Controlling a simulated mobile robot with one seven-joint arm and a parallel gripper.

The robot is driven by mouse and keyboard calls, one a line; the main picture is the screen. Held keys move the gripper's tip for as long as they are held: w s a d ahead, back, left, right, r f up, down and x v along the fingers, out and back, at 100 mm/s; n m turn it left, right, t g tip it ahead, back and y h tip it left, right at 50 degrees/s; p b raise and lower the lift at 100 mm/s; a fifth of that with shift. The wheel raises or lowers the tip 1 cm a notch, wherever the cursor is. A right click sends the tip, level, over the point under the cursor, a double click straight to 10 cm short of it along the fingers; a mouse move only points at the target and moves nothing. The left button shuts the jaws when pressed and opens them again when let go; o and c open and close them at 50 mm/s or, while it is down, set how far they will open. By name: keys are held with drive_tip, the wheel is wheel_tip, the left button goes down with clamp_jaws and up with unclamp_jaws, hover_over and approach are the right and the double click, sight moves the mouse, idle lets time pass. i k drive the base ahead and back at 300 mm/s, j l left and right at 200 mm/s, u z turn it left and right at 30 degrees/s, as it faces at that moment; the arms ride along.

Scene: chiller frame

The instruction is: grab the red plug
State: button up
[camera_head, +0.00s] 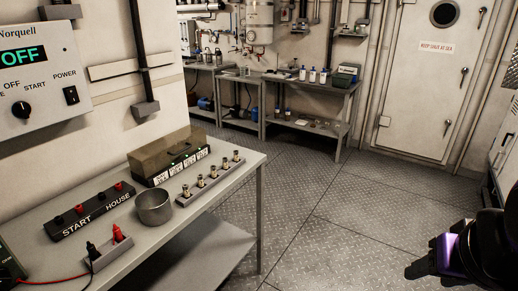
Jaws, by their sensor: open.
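The red plug (117,234) stands upright in a small grey holder (111,250) near the front of the bench at the lower left. A black plug (92,250) stands beside it in the same holder. A red lead runs along the bench at the lower left; where it joins is hard to see. My gripper (423,259) is at the lower right edge, black and purple, open and seemingly empty. It is far to the right of the bench and apart from the plugs.
The bench (243,172) also holds a metal cup (153,207), a black START/HOUSE terminal strip (92,211), a row of brass fittings (211,179) and an olive box (168,155). A control panel (37,78) reads OFF. Open floor (340,215) lies between bench and gripper.

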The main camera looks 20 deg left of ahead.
sight(118, 235)
drive_tip(key=u, duration=2.15)
